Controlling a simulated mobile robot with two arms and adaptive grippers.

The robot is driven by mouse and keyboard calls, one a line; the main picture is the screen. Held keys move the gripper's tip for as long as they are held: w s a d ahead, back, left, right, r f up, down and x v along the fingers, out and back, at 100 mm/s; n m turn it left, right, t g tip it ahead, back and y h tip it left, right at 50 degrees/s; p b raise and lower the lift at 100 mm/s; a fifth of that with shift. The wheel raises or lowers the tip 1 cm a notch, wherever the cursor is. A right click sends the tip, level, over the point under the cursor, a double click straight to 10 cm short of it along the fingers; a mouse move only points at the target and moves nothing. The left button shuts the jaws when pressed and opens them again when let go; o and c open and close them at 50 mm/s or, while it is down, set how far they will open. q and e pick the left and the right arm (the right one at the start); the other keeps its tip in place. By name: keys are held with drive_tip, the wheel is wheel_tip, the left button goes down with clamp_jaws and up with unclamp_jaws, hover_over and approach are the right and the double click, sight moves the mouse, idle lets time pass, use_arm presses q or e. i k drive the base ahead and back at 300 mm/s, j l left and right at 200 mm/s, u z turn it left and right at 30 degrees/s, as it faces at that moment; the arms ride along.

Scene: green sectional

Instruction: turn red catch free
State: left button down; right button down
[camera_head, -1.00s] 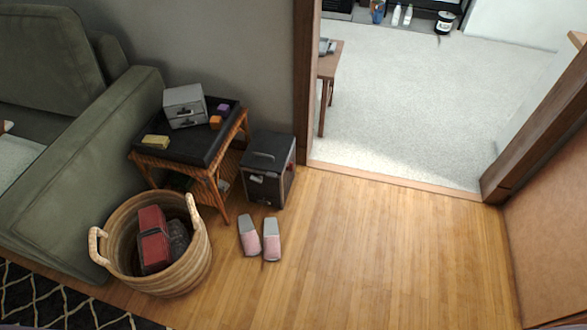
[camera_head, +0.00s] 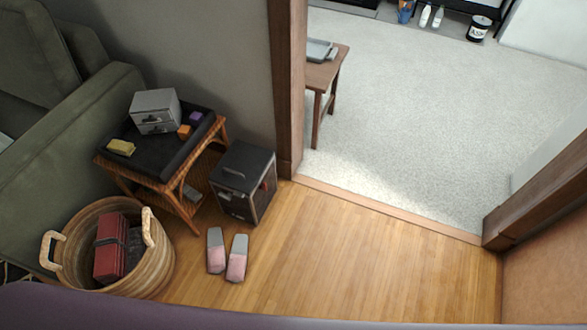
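A black box with a top handle (camera_head: 246,180) stands on the wood floor beside the side table. It has a pale latch-like detail low on its front, too small to read. A red case (camera_head: 110,248) with a dark band lies in the woven basket (camera_head: 155,262) at the lower left, next to a dark item. Neither of my grippers shows in the view.
A wicker side table (camera_head: 162,180) with a black tray top holds a grey drawer box (camera_head: 155,111) and small yellow, orange and purple blocks. Pink-grey slippers (camera_head: 237,258) lie before the black box. Wood floor is clear to the right, towards an open doorway.

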sight(263, 186)
drive_tip(key=i+l, duration=0.35)
drive_tip(key=l, duration=0.3)
drive_tip(key=i+l+u, duration=0.1)
drive_tip(key=i+l, duration=0.25)
drive_tip(key=l, duration=0.3)
